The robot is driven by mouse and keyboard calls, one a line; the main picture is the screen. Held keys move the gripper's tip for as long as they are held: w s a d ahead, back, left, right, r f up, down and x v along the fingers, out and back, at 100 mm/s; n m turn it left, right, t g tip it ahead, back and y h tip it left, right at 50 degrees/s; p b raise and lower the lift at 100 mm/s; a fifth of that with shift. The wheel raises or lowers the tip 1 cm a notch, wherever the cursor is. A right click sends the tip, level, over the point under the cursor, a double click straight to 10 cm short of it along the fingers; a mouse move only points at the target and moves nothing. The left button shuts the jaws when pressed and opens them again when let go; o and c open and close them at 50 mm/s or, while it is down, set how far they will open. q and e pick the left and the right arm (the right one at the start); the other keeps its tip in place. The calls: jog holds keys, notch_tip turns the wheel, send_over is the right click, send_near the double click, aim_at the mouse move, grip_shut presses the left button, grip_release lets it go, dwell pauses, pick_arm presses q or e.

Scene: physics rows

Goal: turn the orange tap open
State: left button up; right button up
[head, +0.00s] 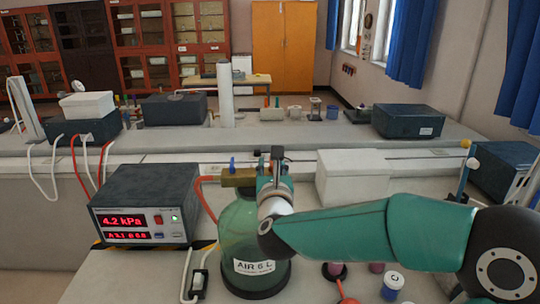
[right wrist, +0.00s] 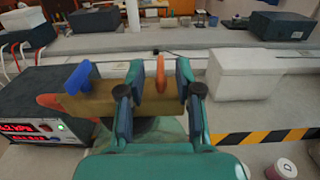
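The orange tap (right wrist: 161,73) stands upright on a brass block (right wrist: 100,102) in the right wrist view. My right gripper (right wrist: 160,76) is open, with one finger on each side of the tap and a visible gap to both. In the head view my right gripper (head: 273,166) is over the right end of the brass block (head: 238,178) and hides the orange tap. A blue tap (right wrist: 78,78) sits at the block's left end; it also shows in the head view (head: 232,164). The block tops a green bottle (head: 252,225) labelled AIR 6 L. My left gripper is out of view.
A dark gauge box (head: 147,204) reading 4.2 kPa stands left of the bottle, with a red hose (head: 205,200) near the block. A white box (head: 352,178) stands behind my right arm. Small jars, one blue and white (head: 392,284), stand at the front right.

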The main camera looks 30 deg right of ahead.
jog(key=shift+p+x, duration=0.3)
jog(key=shift+x, duration=1.05)
jog(key=shift+c, duration=0.3)
grip_shut()
